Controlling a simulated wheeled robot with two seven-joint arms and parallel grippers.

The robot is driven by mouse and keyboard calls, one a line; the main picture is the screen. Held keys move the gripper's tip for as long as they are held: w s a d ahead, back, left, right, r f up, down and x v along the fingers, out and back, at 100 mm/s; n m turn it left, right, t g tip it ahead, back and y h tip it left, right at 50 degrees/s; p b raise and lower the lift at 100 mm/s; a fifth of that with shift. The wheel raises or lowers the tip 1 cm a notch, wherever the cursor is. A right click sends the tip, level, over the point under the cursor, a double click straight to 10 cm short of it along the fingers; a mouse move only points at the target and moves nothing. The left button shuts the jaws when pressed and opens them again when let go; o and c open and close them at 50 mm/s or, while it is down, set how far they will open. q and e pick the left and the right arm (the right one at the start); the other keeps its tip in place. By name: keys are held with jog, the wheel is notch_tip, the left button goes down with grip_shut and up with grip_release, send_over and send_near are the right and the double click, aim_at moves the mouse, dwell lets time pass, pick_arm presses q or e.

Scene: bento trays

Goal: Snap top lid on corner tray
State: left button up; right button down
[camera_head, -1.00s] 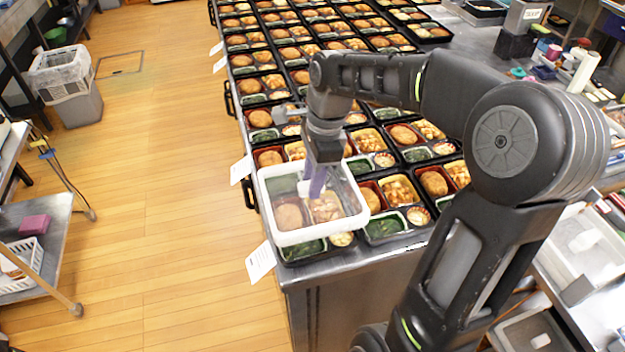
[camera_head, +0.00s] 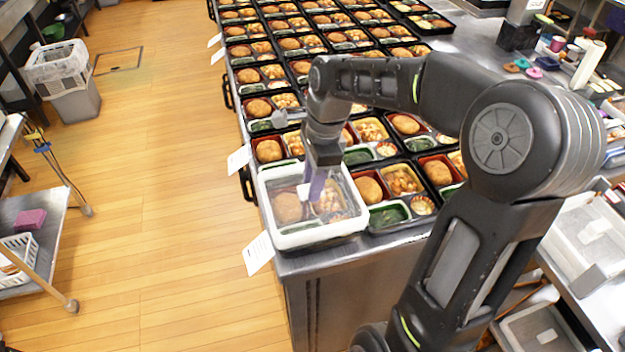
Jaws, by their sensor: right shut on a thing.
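A clear lid with a white rim (camera_head: 318,233) lies over the corner tray at the near left corner of the steel table. The tray's food shows through it, including a brown patty and a mixed dish. Whether the lid's edges are snapped down cannot be told. My right gripper (camera_head: 312,192) points down at the middle of the lid and is shut on a part of it. The fingertips are partly hidden. My left gripper is not in view.
Many black bento trays (camera_head: 392,190) stand open in rows on the steel table (camera_head: 345,262), close beside and behind the corner tray. White paper tags (camera_head: 258,252) hang at the table's left edge.

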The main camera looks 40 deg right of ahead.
jog(key=shift+f, duration=0.6)
dwell(0.4)
jog(key=shift+f+b, duration=0.5)
jog(key=shift+f, duration=0.05)
dwell(0.8)
jog(key=shift+f+b, duration=0.55)
jog(key=shift+f, duration=0.3)
jog(key=shift+f, duration=0.15)
dwell(0.3)
jog(key=c, duration=0.5)
grip_release()
